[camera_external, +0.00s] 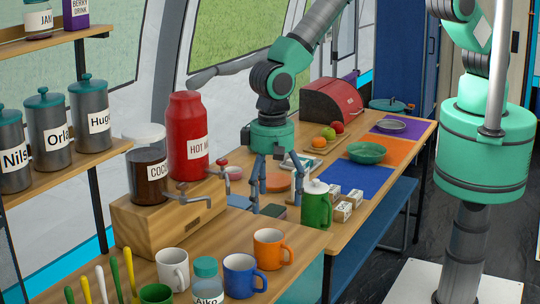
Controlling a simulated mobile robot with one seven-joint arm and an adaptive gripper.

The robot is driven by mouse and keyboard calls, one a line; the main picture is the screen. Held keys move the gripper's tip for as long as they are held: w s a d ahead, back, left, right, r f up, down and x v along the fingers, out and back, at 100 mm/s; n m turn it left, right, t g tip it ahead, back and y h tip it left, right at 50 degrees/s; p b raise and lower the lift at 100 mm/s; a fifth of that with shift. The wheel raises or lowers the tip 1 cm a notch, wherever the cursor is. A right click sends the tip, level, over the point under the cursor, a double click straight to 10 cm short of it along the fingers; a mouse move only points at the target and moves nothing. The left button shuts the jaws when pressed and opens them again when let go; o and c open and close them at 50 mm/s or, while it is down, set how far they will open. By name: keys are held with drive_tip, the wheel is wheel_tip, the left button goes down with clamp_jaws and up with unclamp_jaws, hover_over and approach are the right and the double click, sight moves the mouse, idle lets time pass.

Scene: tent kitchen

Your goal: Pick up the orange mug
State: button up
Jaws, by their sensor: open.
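The orange mug (269,248) stands upright on the wooden counter near its right edge, its handle toward the right. A blue mug (243,275) stands close in front of it to the left. My gripper (273,206) points down and is open, with its two fingers apart. It is behind and above the orange mug in the picture, over the area left of the green lidded jug (316,206). No mug is between the fingers.
A white mug (172,268), a teal-lidded jar (206,282) and a green cup (156,293) stand left of the mugs. The dispenser stand (170,215) holds a red canister (188,135) and a cocoa jar (147,165). Small white boxes (343,210) lie right of the jug.

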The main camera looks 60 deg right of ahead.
sight(272, 244)
wheel_tip(272, 244, down, 9)
drive_tip(key=shift+r, duration=0.2)
idle(0.6)
drive_tip(key=shift+f, duration=0.1)
drive_tip(key=shift+f+p, duration=0.3)
drive_tip(key=shift+f, duration=2.2)
drive_tip(key=c, duration=1.3)
